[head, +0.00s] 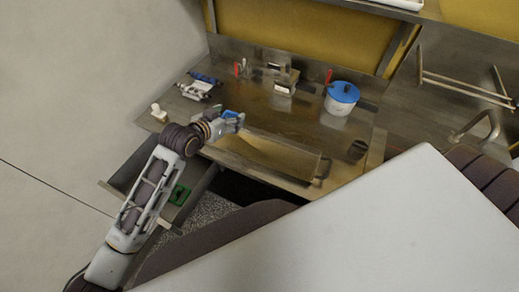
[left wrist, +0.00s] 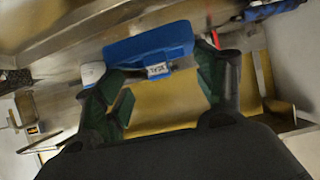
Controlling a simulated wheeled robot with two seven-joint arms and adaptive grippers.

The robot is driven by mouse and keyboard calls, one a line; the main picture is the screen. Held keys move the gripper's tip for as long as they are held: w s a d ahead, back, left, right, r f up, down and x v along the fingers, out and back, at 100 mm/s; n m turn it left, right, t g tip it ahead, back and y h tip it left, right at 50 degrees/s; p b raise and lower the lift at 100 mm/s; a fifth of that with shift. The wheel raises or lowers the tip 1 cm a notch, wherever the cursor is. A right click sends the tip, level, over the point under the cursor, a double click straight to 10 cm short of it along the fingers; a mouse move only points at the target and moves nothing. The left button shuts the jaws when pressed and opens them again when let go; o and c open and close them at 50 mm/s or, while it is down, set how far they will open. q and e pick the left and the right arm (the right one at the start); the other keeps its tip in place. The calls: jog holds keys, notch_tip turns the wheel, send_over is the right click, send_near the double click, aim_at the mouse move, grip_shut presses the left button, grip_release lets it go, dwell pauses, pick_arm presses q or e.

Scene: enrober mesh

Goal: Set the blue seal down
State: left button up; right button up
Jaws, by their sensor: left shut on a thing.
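The blue seal (left wrist: 148,43) is a flat blue block with a small white label on its edge in the left wrist view. My left gripper (left wrist: 155,66) is shut on it, with a green-padded finger at each side. In the head view my left gripper (head: 234,121) is over the steel worktop (head: 265,118), near the left end of a long shallow tray (head: 265,153). Only a small bit of the blue seal (head: 228,114) shows there. I cannot tell whether the seal touches anything below. My right gripper is not in view.
A white pot with a blue lid (head: 342,93) stands at the right of the worktop. White and blue items (head: 197,88) lie back left; a small box (head: 285,82) stands at the back. The worktop's middle is clear.

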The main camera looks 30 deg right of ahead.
pick_arm(q)
jog(key=shift+f, duration=0.1)
send_over(232, 143)
jog(key=shift+w+d+f+p, duration=0.1)
jog(key=shift+f+p, duration=0.2)
jog(key=shift+f, duration=2.75)
jog(key=shift+f, duration=1.85)
jog(key=shift+f, duration=0.15)
jog(key=o, duration=0.8)
jog(key=shift+o, duration=0.2)
